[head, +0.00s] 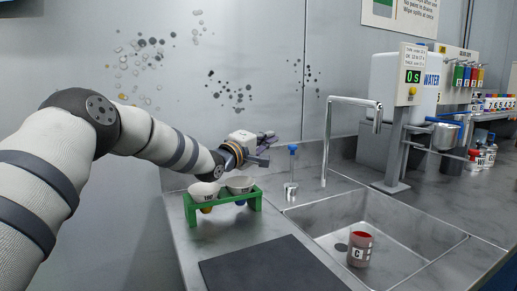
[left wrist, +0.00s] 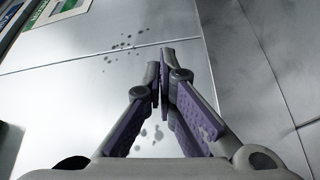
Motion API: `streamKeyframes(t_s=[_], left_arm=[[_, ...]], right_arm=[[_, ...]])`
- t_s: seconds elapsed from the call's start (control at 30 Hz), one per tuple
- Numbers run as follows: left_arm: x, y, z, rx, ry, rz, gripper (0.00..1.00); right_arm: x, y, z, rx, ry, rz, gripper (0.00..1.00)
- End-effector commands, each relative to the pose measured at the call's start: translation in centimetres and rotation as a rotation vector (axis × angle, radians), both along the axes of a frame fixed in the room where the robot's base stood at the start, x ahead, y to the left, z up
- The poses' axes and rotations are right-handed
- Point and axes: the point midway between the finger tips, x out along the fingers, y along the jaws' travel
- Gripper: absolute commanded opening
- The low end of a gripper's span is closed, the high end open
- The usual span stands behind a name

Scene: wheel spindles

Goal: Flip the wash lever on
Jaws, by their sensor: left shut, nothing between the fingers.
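The wash lever (head: 292,173) is a short upright post with a blue top, standing on the counter left of the faucet. My left gripper (head: 268,139) is just left of the lever and a little higher in the head view. Its fingers point right, toward the lever's blue top, with a small gap in the picture. In the left wrist view the fingers (left wrist: 165,85) are closed together with nothing between them, against the grey wall; the lever does not show there. The right gripper is not in view.
A tall faucet (head: 326,140) rises behind the sink (head: 405,243), which holds a cup marked C (head: 360,249). A green rack (head: 192,213) with white cups stands below my left gripper. A dark mat (head: 270,266) lies in front. Machine and paints are at right.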

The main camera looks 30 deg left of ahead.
Motion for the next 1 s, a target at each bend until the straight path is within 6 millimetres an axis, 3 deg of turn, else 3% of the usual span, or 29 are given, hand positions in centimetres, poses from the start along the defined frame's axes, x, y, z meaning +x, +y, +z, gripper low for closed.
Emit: streamKeyframes(t_s=[0.03, 0.13, 0.3, 1.0], left_arm=[[0.7, -0.5, -0.4, 0.002, 0.006, -0.003, 0.0], [-0.4, -2.1, 0.3, -0.001, -0.004, -0.004, 0.0], [-0.9, -3.5, -0.3, 0.001, -0.005, -0.002, 0.0], [-1.0, -3.7, -0.7, 0.048, -0.028, 0.0, 0.0]], right_arm=[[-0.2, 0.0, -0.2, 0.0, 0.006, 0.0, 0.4], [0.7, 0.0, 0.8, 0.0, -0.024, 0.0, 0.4], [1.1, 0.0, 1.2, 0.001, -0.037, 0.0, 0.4], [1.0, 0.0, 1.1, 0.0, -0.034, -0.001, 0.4]])
